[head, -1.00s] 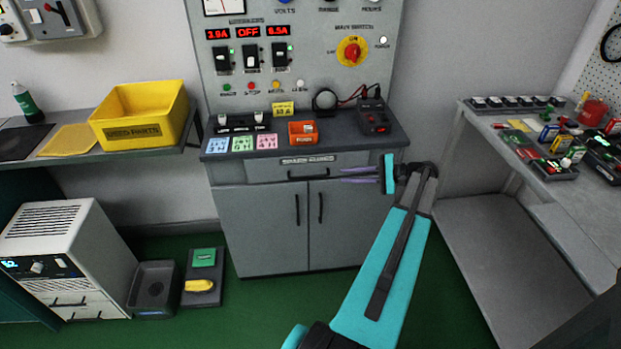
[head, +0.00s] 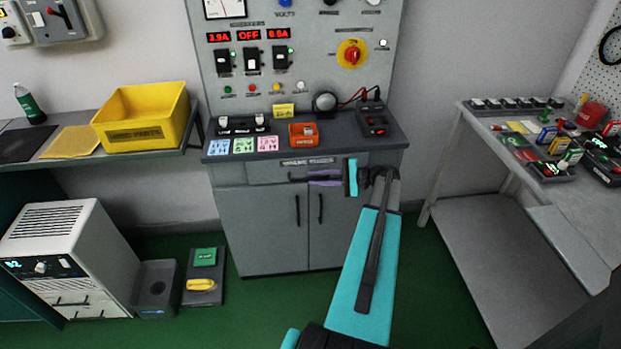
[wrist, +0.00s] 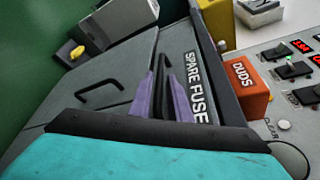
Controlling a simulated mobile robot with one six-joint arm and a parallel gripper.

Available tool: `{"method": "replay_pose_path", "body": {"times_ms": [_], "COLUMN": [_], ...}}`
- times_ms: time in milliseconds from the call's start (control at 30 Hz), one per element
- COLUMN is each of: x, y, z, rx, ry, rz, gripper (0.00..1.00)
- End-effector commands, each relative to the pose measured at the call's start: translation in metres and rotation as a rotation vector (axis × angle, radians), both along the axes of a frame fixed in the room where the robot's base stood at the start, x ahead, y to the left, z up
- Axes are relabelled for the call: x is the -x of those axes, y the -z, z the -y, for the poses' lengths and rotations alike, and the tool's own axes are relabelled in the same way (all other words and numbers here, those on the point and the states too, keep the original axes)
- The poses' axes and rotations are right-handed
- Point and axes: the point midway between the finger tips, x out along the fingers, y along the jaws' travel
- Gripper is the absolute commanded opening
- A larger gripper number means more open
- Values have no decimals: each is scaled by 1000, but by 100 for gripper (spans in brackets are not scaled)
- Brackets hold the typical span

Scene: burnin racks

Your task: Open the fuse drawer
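The fuse drawer (head: 266,172) is the grey drawer at the top of the cabinet, under the worktop. It looks shut, its front flush. In the wrist view its front (wrist: 180,52) carries a label reading "SPARE FUSE", partly cut off by my gripper. Its black bar handle (head: 297,180) shows just left of my fingertips in the head view. My gripper (head: 312,178) has purple fingers pointing left along the drawer front. In the wrist view my gripper (wrist: 163,85) has its fingers apart, with the dark handle (wrist: 161,64) between them. Contact with the handle cannot be made out.
Below are two cabinet doors (head: 265,225) with upright black handles. An orange DUDS bin (head: 303,134) and a black device (head: 373,122) stand on the worktop above. A grey bench (head: 500,215) is at right.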

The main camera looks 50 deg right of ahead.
Motion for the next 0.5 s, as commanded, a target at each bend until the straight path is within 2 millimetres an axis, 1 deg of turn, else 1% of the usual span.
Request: {"method": "replay_pose_path", "body": {"times_ms": [33, 200, 500], "x": [-5, -15, -17], "y": [0, 3, 5], "z": [-3, -9, -11], "rx": [0, 0, 0], "ry": [-1, -1, 1], "rz": [0, 0, 1], "gripper": [17, 17, 17]}}
